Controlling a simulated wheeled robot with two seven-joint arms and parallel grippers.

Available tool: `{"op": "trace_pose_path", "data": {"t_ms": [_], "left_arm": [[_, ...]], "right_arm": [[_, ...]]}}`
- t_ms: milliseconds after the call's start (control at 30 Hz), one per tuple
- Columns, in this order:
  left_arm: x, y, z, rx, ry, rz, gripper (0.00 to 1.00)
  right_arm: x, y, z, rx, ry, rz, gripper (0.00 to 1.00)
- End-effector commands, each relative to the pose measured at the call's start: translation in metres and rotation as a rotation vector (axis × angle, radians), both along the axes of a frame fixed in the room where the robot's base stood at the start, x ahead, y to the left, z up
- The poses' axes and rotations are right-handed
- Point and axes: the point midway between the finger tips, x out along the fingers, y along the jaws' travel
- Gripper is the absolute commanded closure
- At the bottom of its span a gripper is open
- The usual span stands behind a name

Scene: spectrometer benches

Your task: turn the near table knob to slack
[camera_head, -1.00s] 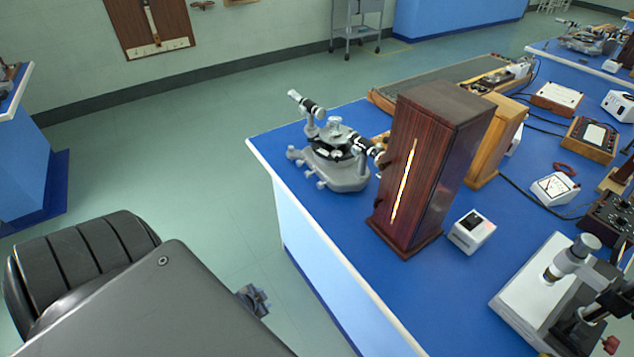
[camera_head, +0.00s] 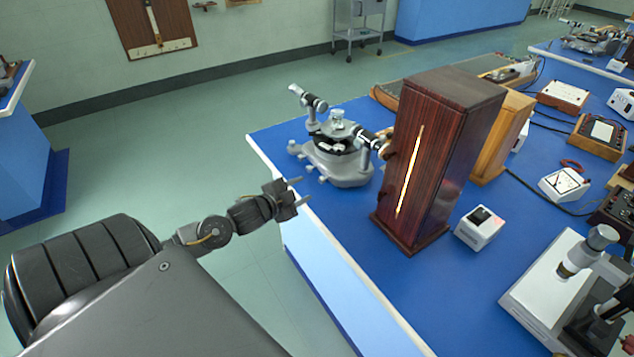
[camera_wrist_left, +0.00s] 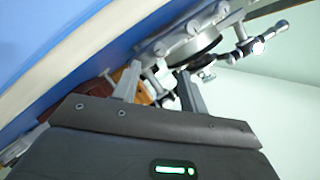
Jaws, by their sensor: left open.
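The grey spectrometer (camera_head: 338,168) stands on the near corner of the blue bench, with its round table, telescope and small knobs at its base. A small knob (camera_head: 294,147) shows at its left side. I cannot tell for certain which knob is the near table knob. My left gripper (camera_head: 301,189) is open and empty, apart from the spectrometer, near the bench's left edge. In the left wrist view the open fingers (camera_wrist_left: 158,72) point toward the spectrometer (camera_wrist_left: 190,42), which appears tilted at the top. My right gripper is not in view.
A tall dark wooden lamp housing (camera_head: 432,165) with a bright slit stands right of the spectrometer. A small white box (camera_head: 479,229) and a white-based instrument (camera_head: 545,285) are farther right. The blue bench (camera_head: 375,265) has a pale edge; open floor lies left of it.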

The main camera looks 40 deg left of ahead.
Motion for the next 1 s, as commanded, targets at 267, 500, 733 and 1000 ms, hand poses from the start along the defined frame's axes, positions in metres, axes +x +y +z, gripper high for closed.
{"op": "trace_pose_path", "data": {"t_ms": [267,500,733,1000], "left_arm": [[0.051,0.0,-0.013,-0.002,-0.001,0.002,0.57],[0.074,0.0,-0.021,-0.001,0.0,0.0,0.57],[0.077,-0.001,-0.022,0.0,0.001,-0.001,0.57],[0.077,-0.001,-0.022,0.0,0.001,-0.001,0.77]], "right_arm": [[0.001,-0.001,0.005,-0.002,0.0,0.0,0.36],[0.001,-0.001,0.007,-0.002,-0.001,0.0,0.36],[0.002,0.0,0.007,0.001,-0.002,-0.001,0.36],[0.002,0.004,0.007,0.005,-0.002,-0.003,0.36]]}}
